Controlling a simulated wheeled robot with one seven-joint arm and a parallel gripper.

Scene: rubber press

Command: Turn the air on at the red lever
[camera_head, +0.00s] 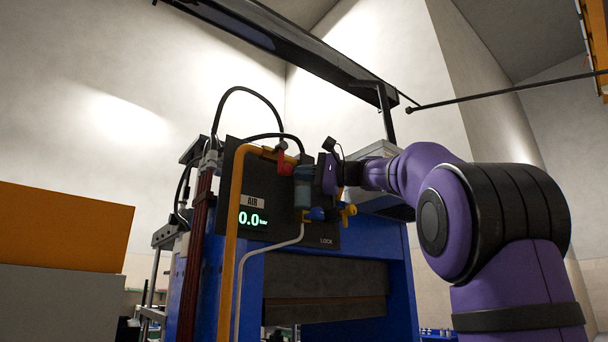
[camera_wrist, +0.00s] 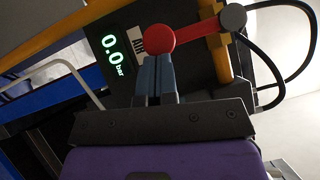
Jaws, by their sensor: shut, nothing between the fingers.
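The red lever (camera_head: 284,160) is on the black panel at the upper front of the blue press. In the wrist view its round red knob (camera_wrist: 160,38) is at the top middle, and its red arm runs right to a grey pivot (camera_wrist: 233,17). My gripper (camera_wrist: 154,58) is shut and empty, its two grey fingertips right at the knob's lower edge in the picture. I cannot tell whether they touch it. In the head view my gripper is in front of the panel, just right of the lever. The AIR display (camera_head: 252,219) reads 0.0 bar.
A blue and yellow valve fitting (camera_head: 345,212) is below my gripper. An orange and grey block (camera_head: 65,225) stands at left.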

